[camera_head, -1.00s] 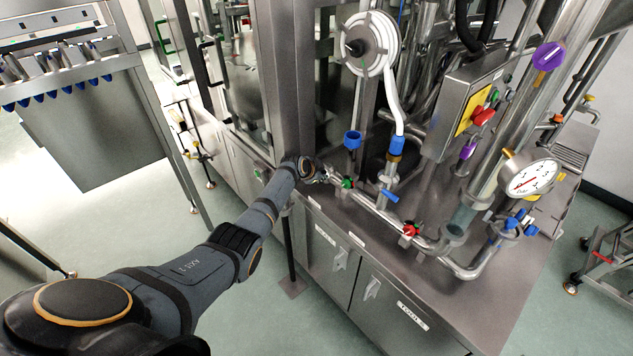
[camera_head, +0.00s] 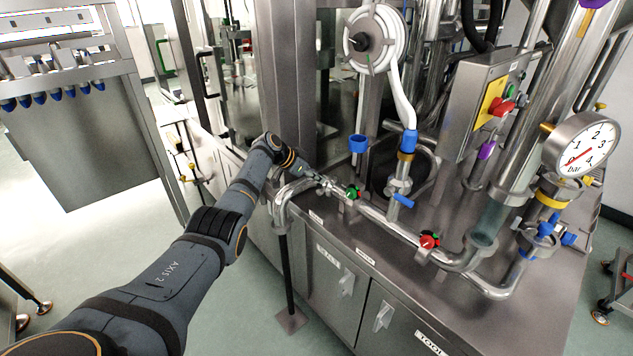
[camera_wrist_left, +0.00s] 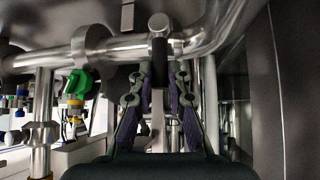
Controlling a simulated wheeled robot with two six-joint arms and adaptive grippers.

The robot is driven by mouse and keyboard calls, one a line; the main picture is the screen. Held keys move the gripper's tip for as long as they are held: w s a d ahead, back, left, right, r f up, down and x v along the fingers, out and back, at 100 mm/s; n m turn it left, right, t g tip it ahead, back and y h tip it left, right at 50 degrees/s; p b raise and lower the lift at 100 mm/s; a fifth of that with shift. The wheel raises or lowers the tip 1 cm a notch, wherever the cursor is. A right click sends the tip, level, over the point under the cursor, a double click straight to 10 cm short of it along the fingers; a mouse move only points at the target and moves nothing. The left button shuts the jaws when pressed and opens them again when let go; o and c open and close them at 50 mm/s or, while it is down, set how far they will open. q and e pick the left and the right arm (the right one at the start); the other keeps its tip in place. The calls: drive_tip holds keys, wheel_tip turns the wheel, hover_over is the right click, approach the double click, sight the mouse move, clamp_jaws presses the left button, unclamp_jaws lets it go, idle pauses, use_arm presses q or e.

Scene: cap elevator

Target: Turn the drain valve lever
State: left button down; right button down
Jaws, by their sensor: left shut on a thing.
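My left gripper (camera_head: 322,182) is at the left end of the steel pipe (camera_head: 378,213) on the machine's worktop. In the left wrist view the two fingers (camera_wrist_left: 159,90) stand on both sides of a slim metal lever (camera_wrist_left: 158,65), which hangs from a round fitting on the pipe. I take this to be the drain valve lever; the gripper is shut on it. The lever's lower part is partly hidden between the fingers. In the head view the lever is too small to make out. My right gripper is not in view.
A green valve knob (camera_head: 353,191) sits close to the right of the gripper. A red valve knob (camera_head: 429,241) is farther along the pipe. A pressure gauge (camera_head: 583,146) and a control box (camera_head: 488,105) stand to the right. A metal rack (camera_head: 85,130) stands at left.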

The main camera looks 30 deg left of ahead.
use_arm(q)
drive_tip(key=shift+f, duration=0.15)
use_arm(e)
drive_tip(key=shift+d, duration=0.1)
use_arm(q)
drive_tip(key=c, duration=1.3)
unclamp_jaws()
drive_tip(key=shift+a, duration=0.1)
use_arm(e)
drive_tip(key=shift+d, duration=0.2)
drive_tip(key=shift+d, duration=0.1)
use_arm(q)
drive_tip(key=v, duration=1.2)
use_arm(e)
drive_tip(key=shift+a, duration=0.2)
